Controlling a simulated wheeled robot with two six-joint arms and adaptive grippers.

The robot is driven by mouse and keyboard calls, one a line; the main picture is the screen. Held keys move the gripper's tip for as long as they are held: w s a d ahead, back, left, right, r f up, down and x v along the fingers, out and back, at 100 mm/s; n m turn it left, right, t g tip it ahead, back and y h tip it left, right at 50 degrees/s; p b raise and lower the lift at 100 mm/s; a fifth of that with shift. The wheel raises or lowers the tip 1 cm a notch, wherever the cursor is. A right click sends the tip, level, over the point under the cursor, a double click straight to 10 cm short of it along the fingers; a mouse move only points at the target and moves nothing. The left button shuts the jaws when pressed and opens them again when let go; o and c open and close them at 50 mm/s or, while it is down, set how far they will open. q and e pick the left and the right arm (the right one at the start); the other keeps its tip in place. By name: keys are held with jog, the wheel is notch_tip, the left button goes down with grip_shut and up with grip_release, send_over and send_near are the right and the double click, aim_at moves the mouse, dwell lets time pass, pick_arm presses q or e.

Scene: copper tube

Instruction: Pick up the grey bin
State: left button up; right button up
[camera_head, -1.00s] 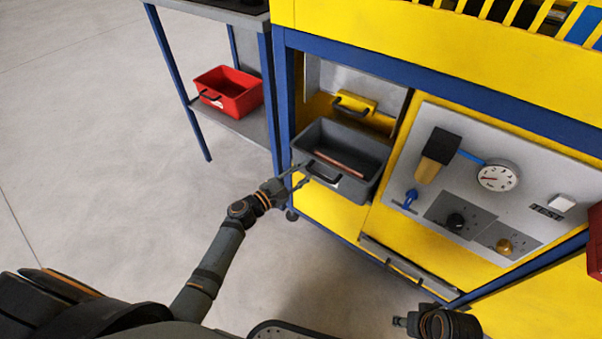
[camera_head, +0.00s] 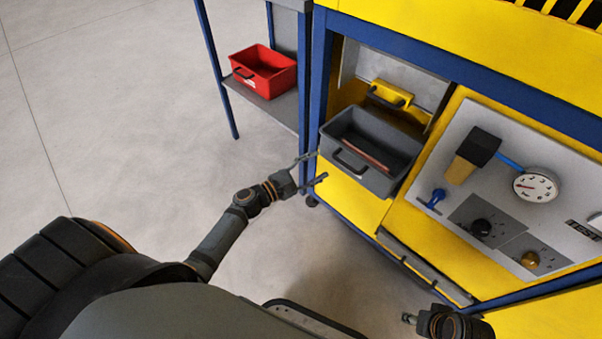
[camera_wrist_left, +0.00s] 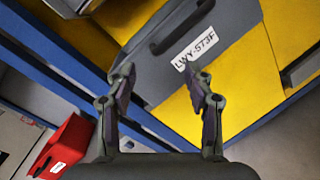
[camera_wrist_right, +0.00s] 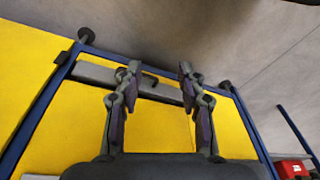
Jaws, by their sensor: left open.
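The grey bin (camera_head: 376,183) is an open-topped box with a dark handle (camera_head: 347,166) on its front and a copper tube (camera_head: 364,154) lying inside. It sits in an opening of the yellow cabinet. In the left wrist view the bin's front (camera_wrist_left: 150,82) shows the handle and a label reading LWY-573F (camera_wrist_left: 194,48). My left gripper (camera_head: 320,166) is open and empty, just in front of the bin and to the left of its handle, apparently not touching it. My right gripper (camera_wrist_right: 159,68) is open and empty, low by the cabinet's lower front, away from the bin.
A red bin (camera_head: 264,74) stands on a side shelf at left. A sloped panel with a gauge (camera_head: 535,187) and knobs is to the right. The floor at left is clear.

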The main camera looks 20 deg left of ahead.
pick_arm(q)
jog(key=v, duration=0.6)
jog(key=shift+s+a, duration=0.2)
jog(key=shift+s, duration=0.15)
jog(key=shift+c, duration=0.4)
pick_arm(e)
jog(key=shift+c, duration=0.4)
